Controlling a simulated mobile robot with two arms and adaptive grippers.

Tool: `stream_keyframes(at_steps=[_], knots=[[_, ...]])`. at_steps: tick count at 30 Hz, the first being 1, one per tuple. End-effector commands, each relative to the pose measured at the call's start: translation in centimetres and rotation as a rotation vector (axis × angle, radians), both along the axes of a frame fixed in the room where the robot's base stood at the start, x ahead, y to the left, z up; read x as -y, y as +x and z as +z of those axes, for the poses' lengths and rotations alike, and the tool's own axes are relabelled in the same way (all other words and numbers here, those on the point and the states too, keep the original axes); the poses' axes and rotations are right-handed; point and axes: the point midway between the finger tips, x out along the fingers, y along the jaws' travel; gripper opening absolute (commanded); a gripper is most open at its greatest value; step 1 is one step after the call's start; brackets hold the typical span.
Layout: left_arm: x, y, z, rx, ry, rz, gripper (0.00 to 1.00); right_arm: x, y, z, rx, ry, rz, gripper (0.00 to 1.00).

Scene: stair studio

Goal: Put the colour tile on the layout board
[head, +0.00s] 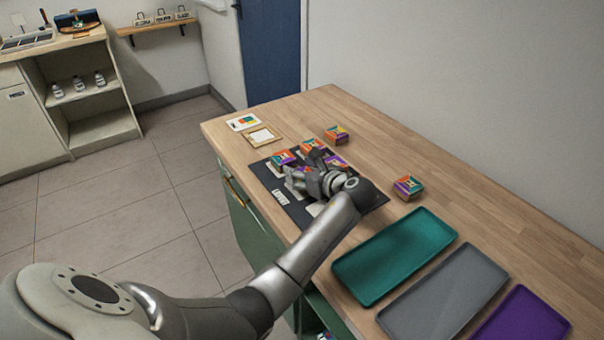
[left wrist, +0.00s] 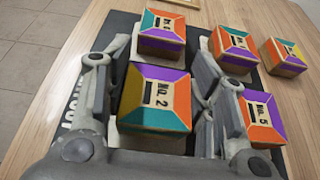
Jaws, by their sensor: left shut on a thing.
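My left gripper (head: 308,180) is over the black layout board (head: 294,207) on the wooden table. In the left wrist view the gripper (left wrist: 158,72) is shut on a colour tile marked NO. 2 (left wrist: 157,100), which has orange, teal and purple faces. A pale square shows under and beside this tile; I cannot tell whether the tile touches it. Other colour tiles stand around it: one ahead (left wrist: 162,35), one ahead to the right (left wrist: 233,50), and one marked NO. 5 (left wrist: 262,120) just outside the right finger. My right gripper is not in view.
One tile (head: 337,135) stands at the board's far side and another (head: 408,188) to its right. Teal (head: 395,256), grey (head: 445,292) and purple (head: 520,320) trays lie at the front right. A coloured card (head: 243,122) and a framed card (head: 264,136) lie behind the board.

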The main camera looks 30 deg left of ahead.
Motion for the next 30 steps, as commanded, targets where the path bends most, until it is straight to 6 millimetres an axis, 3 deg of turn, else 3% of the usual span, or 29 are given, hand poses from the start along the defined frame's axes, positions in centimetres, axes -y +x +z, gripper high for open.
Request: stream_keyframes(at_steps=[12, 13, 17, 30], knots=[[-0.02, 0.00, -0.86, 0.002, 0.001, 0.000, 0.27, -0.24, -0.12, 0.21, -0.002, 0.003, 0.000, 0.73], [-0.01, 0.01, -0.92, 0.003, 0.001, 0.000, 0.54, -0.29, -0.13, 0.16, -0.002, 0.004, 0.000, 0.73], [-0.01, 0.00, -0.93, 0.002, 0.001, 0.001, 0.70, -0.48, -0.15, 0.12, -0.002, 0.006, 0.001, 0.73], [0.30, -0.09, -0.50, 0.003, 0.001, 0.000, 0.72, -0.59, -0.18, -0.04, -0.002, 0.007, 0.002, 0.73]])
